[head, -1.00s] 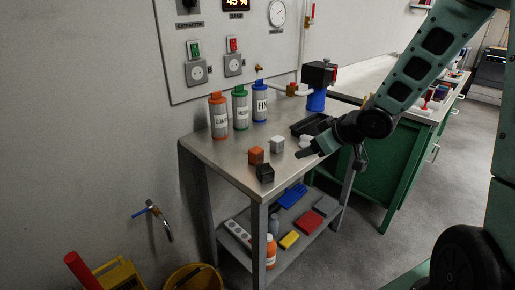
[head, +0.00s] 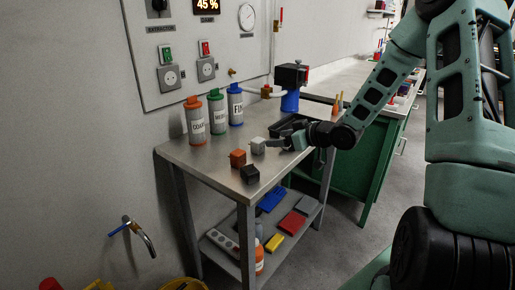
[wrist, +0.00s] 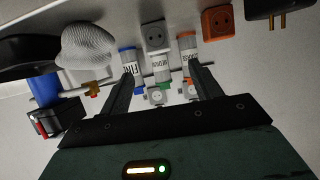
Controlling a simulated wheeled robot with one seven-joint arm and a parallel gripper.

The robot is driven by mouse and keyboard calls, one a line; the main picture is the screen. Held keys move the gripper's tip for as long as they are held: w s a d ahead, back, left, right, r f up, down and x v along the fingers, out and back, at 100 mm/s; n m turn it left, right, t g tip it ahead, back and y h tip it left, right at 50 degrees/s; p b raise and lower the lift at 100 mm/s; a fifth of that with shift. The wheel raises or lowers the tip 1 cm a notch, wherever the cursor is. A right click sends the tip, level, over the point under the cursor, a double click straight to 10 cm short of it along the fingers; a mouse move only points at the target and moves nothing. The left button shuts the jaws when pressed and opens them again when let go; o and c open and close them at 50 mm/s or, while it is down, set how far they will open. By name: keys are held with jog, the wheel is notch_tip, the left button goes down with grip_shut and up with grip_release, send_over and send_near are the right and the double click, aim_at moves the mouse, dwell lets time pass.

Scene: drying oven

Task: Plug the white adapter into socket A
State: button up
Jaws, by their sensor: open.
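The white adapter (head: 258,145), a small pale cube, sits on the metal table beside an orange one. In the wrist view the white adapter (wrist: 155,36) shows its socket face, just beyond and between my fingertips. My gripper (head: 274,146) is level with the table top, right of the white adapter and close to it. In the wrist view my gripper (wrist: 160,72) is open with nothing between its fingers. Two wall sockets, the left one (head: 170,77) under a green switch and the right one (head: 206,68) under a red switch, are on the panel. I cannot read which is A.
An orange adapter (head: 237,158) and a black adapter (head: 250,174) sit left of and nearer than the white one. Several labelled bottles (head: 217,112) stand behind, near the wall.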

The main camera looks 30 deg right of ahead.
aim_at(260, 140)
jog(key=x, duration=0.8)
jog(key=shift+w+f, duration=0.1)
jog(key=shift+w, duration=0.05)
jog(key=c, duration=1.1)
